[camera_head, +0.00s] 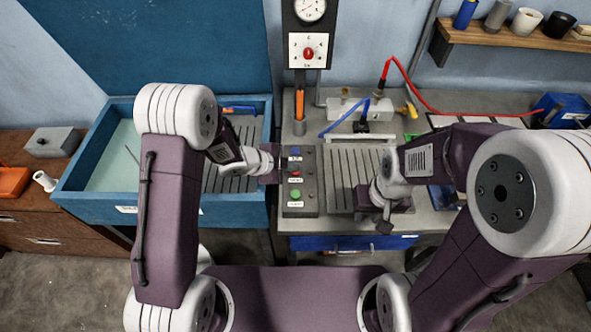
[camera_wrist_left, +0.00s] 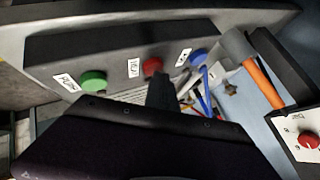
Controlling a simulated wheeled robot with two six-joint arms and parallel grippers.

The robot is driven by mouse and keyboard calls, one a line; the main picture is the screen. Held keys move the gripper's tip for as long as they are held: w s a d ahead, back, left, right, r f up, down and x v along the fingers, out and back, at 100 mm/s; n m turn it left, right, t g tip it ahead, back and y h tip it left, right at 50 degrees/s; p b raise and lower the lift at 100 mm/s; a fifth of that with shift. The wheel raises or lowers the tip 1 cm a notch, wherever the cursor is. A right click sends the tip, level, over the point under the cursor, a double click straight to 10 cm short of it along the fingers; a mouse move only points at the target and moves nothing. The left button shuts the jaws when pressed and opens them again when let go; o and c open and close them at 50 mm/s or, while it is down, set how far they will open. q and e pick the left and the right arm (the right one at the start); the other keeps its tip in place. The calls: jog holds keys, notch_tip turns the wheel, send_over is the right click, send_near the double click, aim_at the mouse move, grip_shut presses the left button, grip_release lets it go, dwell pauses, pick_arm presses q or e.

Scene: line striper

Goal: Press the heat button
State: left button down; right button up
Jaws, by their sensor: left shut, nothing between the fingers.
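A dark control box (camera_head: 299,205) stands on the bench. It carries a blue button (camera_head: 295,152), a red button (camera_head: 295,170) and a green button (camera_head: 296,194), each with a white label too small to read surely. The left wrist view shows the green button (camera_wrist_left: 92,80), red button (camera_wrist_left: 152,66) and blue button (camera_wrist_left: 197,57) in a row. My left gripper (camera_head: 282,170) is shut and empty, its dark fingertips (camera_wrist_left: 161,92) close to the red button; contact cannot be told. My right gripper (camera_head: 384,226) hangs over the bench's front, its fingers unclear.
A blue-walled basin (camera_head: 70,198) is at left. A column with a gauge (camera_head: 310,9) and red knob (camera_head: 308,53) rises behind the box. A grooved plate (camera_head: 340,170) lies right of it. A red hose (camera_head: 440,107) and blue-handled tools are further back.

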aim_at(293, 173)
pick_arm(q)
jog(key=shift+r+p, duration=0.8)
jog(key=shift+p, duration=0.05)
notch_tip(293, 173, up, 6)
jog(key=p, duration=0.5)
jog(key=shift+p, duration=0.4)
